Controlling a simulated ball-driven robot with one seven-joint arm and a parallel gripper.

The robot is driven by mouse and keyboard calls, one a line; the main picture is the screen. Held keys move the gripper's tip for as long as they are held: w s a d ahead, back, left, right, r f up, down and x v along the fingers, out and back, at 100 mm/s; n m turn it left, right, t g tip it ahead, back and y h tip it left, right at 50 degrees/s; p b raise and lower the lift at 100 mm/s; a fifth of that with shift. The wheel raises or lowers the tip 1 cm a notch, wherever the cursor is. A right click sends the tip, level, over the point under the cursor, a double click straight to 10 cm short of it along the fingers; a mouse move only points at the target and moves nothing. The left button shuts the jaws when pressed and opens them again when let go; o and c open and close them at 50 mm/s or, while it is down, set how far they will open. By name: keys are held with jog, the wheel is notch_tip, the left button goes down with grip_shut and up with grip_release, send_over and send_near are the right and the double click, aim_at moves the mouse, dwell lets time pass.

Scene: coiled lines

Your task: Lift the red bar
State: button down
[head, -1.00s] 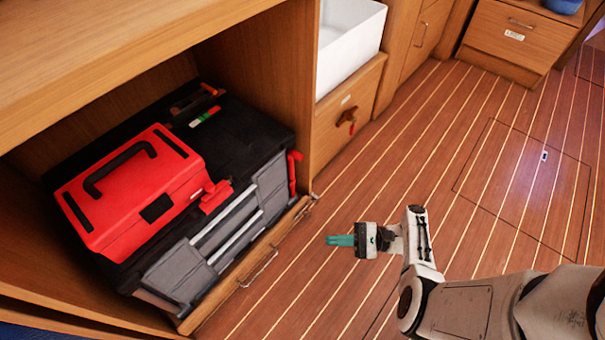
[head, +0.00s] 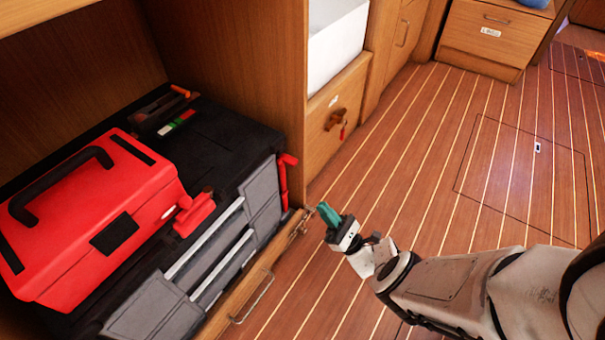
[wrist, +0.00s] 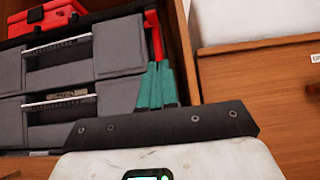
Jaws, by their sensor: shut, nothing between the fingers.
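The red bar (head: 284,182) stands upright at the right front corner of the black and grey toolbox (head: 237,152), with a short bent top. In the wrist view the red bar (wrist: 153,36) shows just beyond the fingertips, and its lower part is hidden behind them. My gripper (head: 326,212) has teal fingers, shut and empty, to the right of and below the bar in the head view. In the wrist view my gripper's fingers (wrist: 157,72) point toward the bar. I cannot tell whether they touch it.
A red toolbox (head: 95,215) with a black handle lies on top of the black one. Both are inside a wooden cabinet (head: 240,60), with a wooden front edge and metal handle (head: 252,298). A white bin (head: 336,45) stands right. The striped floor (head: 420,170) is clear.

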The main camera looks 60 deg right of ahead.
jog(key=shift+w, duration=0.1)
jog(key=p, duration=0.4)
send_near(293, 160)
jog(key=w+r, duration=0.2)
jog(key=w, duration=0.3)
jog(key=shift+s+d+r+p, duration=0.2)
jog(key=shift+d+r+p, duration=0.05)
jog(key=shift+r+p, duration=0.25)
jog(key=shift+r, duration=0.1)
notch_tip(293, 160, up, 3)
jog(key=p, duration=0.3)
jog(key=shift+w, duration=0.1)
